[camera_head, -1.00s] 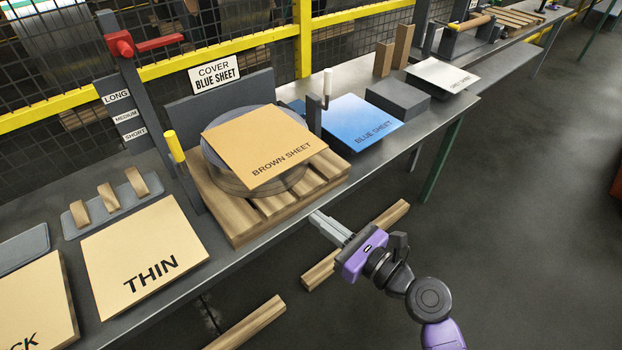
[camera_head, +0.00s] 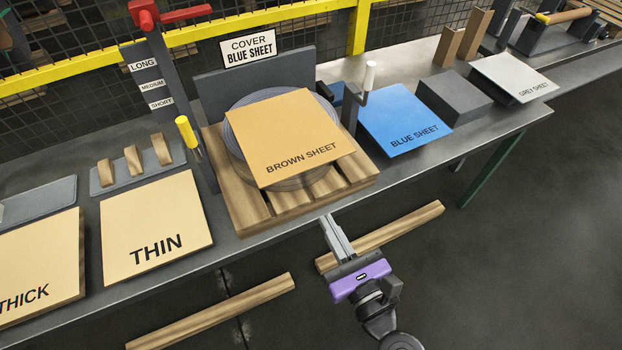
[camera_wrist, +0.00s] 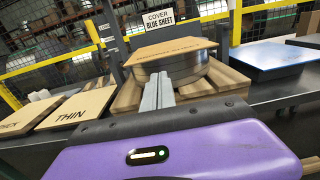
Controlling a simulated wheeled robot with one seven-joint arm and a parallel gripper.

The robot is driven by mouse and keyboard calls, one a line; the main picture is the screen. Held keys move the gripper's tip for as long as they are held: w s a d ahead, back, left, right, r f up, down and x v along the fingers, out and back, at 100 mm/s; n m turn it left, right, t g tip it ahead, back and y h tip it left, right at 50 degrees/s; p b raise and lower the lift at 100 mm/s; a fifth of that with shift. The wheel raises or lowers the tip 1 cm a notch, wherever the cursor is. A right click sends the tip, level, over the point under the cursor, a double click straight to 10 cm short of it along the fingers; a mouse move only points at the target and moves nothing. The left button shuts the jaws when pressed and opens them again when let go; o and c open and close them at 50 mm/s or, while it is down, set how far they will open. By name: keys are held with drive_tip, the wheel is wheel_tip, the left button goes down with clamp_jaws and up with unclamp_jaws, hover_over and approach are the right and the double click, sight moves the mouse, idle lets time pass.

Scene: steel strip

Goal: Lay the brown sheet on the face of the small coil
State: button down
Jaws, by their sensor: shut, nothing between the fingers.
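The brown sheet (camera_head: 285,135) lies on top of the small coil (camera_head: 236,107), turned a little and with its front corners reaching past the coil's round edge. The coil lies flat on a wooden pallet (camera_head: 245,208) on the bench. In the wrist view the brown sheet (camera_wrist: 172,50) rests on the grey coil (camera_wrist: 185,68). My gripper (camera_head: 327,219) is shut and empty, in front of the pallet near the bench's front edge. It is apart from the sheet. Its fingers also show in the wrist view (camera_wrist: 158,80), pointing toward the coil.
A blue sheet (camera_head: 405,118) and a grey block (camera_head: 455,98) stand to the right, with a grey sheet (camera_head: 513,78) beyond. A post with a white handle (camera_head: 370,75) stands beside the pallet. THIN (camera_head: 155,220) and THICK (camera_head: 40,265) boards lie left. Timber beams (camera_head: 215,312) lie below the bench.

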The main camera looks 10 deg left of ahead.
drive_tip(key=p+x, duration=0.1)
drive_tip(key=x, duration=1)
drive_tip(key=shift+a, duration=0.2)
drive_tip(key=shift+w, duration=0.2)
drive_tip(key=shift+x, duration=1.3)
drive_tip(key=shift+s, duration=0.1)
